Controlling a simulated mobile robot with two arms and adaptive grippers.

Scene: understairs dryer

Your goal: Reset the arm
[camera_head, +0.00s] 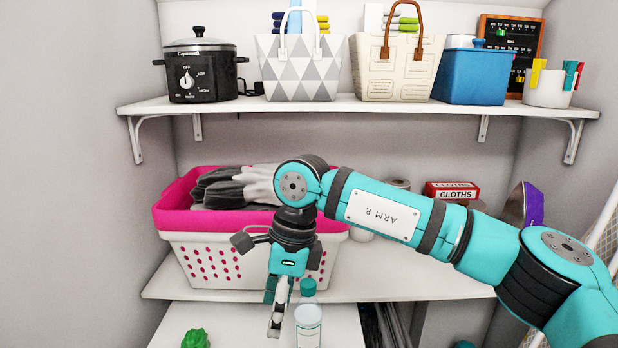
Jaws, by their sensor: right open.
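My right arm (388,209), teal and marked "ARM R", comes in from the right and bends down at the wrist. My right gripper (276,316) hangs with its fingers pointing down, in front of the middle shelf's edge and the laundry basket. It is open, with nothing seen in it. A clear bottle with a teal cap (308,318) shows just right of the fingers; I cannot tell how far apart they are. My left gripper is not in view.
A white basket with pink liner (205,262) holds grey cloth on the middle shelf (395,278). A red cloths box (452,190) stands behind my arm. The top shelf (340,104) holds a slow cooker (201,70), two bags and a blue bin (474,76). A green object (195,339) sits below.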

